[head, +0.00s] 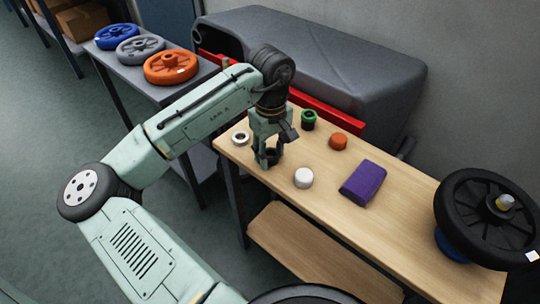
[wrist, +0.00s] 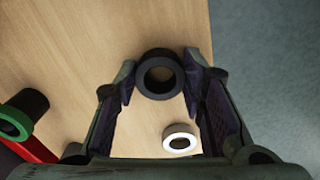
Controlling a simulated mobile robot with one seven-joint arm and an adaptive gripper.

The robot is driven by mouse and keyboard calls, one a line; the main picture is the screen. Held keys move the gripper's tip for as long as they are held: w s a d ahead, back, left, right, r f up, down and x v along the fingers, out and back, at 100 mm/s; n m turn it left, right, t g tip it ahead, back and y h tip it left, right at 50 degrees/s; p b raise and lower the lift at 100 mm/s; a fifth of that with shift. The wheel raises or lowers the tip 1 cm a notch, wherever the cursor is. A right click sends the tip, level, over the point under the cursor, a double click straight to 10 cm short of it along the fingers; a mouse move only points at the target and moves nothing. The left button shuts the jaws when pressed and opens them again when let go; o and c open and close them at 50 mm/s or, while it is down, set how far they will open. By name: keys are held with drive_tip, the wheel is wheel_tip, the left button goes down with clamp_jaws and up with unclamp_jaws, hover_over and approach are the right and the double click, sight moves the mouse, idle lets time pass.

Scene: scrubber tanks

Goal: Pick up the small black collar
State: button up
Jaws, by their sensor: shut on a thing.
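The small black collar (wrist: 160,54) is a dark ring with an open centre, seen in the wrist view between the fingertips. My gripper (wrist: 159,82) is shut on it, with one finger pad on each side. In the head view my gripper (head: 268,160) points down at the left end of the wooden table (head: 420,225), and the collar (head: 277,154) is partly hidden by the fingers. I cannot tell whether the collar still touches the table.
A white ring (head: 240,138), a green-and-black collar (head: 308,120), an orange cap (head: 338,142), a white cap (head: 303,178) and a purple block (head: 363,183) stand around it. A black wheel (head: 487,212) is at the right. A grey tank (head: 320,65) stands behind.

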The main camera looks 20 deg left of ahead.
drive_tip(key=c, duration=0.4)
drive_tip(key=shift+r, duration=0.15)
